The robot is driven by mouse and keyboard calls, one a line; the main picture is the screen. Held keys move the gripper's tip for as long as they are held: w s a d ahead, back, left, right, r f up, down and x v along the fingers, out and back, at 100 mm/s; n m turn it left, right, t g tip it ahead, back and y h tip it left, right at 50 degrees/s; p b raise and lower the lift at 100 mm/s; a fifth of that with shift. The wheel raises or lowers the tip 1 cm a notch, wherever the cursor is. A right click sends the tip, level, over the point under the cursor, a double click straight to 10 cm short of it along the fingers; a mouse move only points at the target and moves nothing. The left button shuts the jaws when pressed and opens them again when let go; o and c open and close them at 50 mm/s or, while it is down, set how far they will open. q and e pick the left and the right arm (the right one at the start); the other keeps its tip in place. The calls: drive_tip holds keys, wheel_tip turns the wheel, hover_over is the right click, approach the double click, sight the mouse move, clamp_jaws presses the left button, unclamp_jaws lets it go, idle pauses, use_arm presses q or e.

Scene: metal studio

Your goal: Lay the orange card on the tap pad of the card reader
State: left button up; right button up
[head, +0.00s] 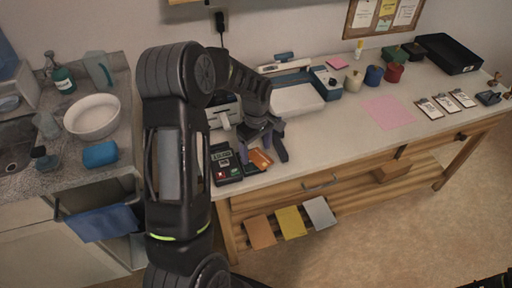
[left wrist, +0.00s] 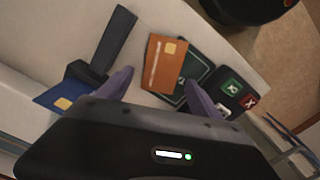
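The card reader (head: 226,164) stands near the front edge of the bench, left of my left gripper. Its green and red keys (left wrist: 238,92) show in the left wrist view. The orange card (left wrist: 166,65) lies at a slant, overlapping the reader's dark tap pad (left wrist: 193,73); whether it rests flat is hard to tell. The card also shows in the head view (head: 261,159). My left gripper (left wrist: 158,80) is low over it, its two purple fingers apart on either side with gaps to the card. My right gripper is not clearly visible.
A blue card (left wrist: 55,97) lies by a dark bar-shaped piece (left wrist: 115,40) beside the left gripper. A pink sheet (head: 388,112) and clipboards (head: 446,103) lie to the right. The bench middle has free room.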

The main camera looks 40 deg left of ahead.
use_arm(q)
drive_tip(key=c, duration=1.4)
drive_tip(key=shift+o, duration=0.2)
drive_tip(key=shift+s+a, duration=0.45)
drive_tip(key=shift+s, duration=0.2)
drive_tip(key=shift+s+a, duration=0.4)
drive_tip(key=shift+s, duration=0.2)
drive_tip(key=o, duration=1.3)
drive_tip(key=shift+s, duration=0.1)
drive_tip(key=shift+o, duration=0.3)
drive_tip(key=shift+a+r, duration=0.15)
drive_tip(key=shift+r, duration=0.3)
wheel_tip(320, 180, up, 6)
drive_tip(key=shift+f+b, duration=0.2)
drive_tip(key=shift+b, duration=0.4)
drive_tip(key=shift+w+d+r, duration=0.2)
drive_tip(key=shift+d+r, duration=0.05)
drive_tip(key=shift+r, duration=0.45)
